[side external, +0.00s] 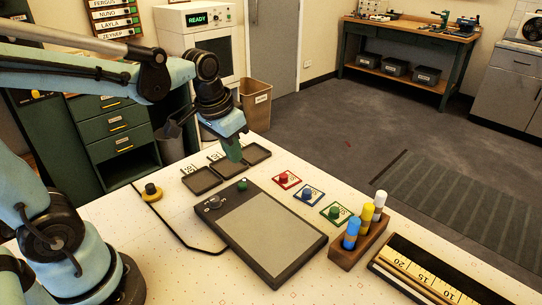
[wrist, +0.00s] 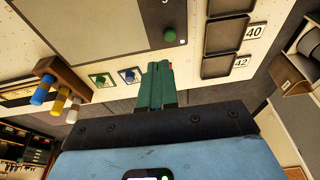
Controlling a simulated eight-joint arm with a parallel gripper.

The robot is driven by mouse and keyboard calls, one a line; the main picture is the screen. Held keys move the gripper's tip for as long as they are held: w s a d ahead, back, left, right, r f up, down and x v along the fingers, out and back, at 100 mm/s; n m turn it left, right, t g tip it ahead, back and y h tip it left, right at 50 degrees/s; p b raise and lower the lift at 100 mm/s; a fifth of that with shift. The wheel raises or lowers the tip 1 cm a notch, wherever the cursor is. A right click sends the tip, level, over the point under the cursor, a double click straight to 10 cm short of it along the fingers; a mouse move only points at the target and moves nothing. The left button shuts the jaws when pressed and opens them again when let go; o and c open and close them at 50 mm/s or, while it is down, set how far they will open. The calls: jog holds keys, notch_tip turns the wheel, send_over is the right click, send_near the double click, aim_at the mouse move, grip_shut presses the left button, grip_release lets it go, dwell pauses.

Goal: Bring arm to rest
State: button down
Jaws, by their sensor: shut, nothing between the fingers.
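My gripper (side external: 234,153) is shut and empty, its green fingers pointing down above the row of small dark trays (side external: 202,181) at the far edge of the white table (side external: 150,225). In the wrist view the green fingers (wrist: 159,68) are pressed together with nothing between them. My arm reaches in from the left, over the table's far left part. Whether the fingertips touch a tray is hard to tell, but they appear above it.
A grey board (side external: 268,230) with a green knob (side external: 242,184) lies mid-table. Red (side external: 287,180), blue (side external: 308,194) and green (side external: 336,212) cards bear knobs. A wooden block (side external: 346,253) holds coloured pegs. A yellow-ringed knob (side external: 151,191) sits left; a bin (side external: 256,103) stands beyond.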

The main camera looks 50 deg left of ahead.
jog(key=shift+s+d+r+t, duration=0.1)
jog(key=shift+s+d+t, duration=0.3)
jog(key=shift+s+t, duration=0.35)
jog(key=shift+s+d+r+t, duration=0.1)
jog(key=shift+s+d+t, duration=0.3)
jog(key=shift+s+t, duration=0.3)
jog(key=shift+s+d+r+t, duration=0.1)
jog(key=shift+s+d+t, duration=0.3)
jog(key=shift+s+t, duration=0.35)
jog(key=c, duration=1.8)
grip_release()
